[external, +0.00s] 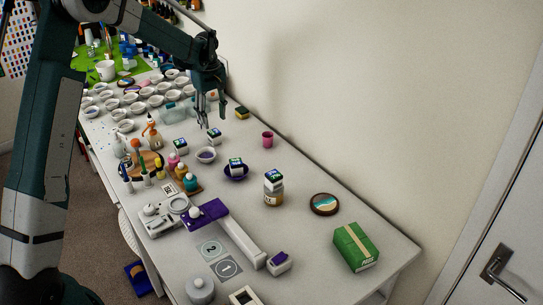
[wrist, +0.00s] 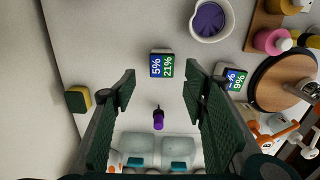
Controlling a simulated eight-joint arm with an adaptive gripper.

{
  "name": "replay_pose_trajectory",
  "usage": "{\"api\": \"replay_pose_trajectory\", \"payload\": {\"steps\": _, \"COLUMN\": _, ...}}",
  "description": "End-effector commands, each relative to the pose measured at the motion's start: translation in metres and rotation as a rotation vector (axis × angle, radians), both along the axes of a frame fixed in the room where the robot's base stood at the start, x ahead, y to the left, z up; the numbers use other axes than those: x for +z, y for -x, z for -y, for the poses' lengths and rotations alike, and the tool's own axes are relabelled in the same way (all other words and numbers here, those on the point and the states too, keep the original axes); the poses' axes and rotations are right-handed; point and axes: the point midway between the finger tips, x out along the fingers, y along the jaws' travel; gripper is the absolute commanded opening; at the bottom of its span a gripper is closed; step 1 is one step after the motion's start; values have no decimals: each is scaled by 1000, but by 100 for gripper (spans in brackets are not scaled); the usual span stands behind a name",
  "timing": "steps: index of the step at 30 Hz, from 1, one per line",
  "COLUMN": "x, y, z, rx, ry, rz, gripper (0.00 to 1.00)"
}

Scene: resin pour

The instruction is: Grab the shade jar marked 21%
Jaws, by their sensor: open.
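A small jar with a blue-and-green label (wrist: 162,66) reads 5% and 21% in the wrist view. It stands on the table just beyond my fingertips, roughly centred between them. What appears to be the same jar (external: 214,137) is just below my gripper (external: 205,120) in the external view. My gripper (wrist: 160,82) is open, with its two dark green fingers spread and nothing held. A second labelled jar (wrist: 235,79), showing 9%, is right of the right finger and partly covered by it.
A small purple item (wrist: 158,118) lies between the fingers, nearer the palm. A yellow-green sponge (wrist: 77,100) is at left, a purple-filled bowl (wrist: 211,20) at upper right. Many white bowls (external: 155,100) crowd the back.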

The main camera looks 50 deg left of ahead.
Motion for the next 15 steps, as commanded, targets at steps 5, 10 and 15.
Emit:
{"api": "replay_pose_trajectory", "payload": {"steps": 5, "x": 0, "y": 0, "z": 0, "rx": 1, "ry": 0, "rz": 0, "gripper": 44}}
{"api": "replay_pose_trajectory", "payload": {"steps": 10, "x": -1, "y": 0, "z": 0, "rx": 0, "ry": 0, "rz": 0, "gripper": 44}}
{"api": "replay_pose_trajectory", "payload": {"steps": 15, "x": -12, "y": 0, "z": 0, "rx": 0, "ry": 0, "rz": 0, "gripper": 44}}
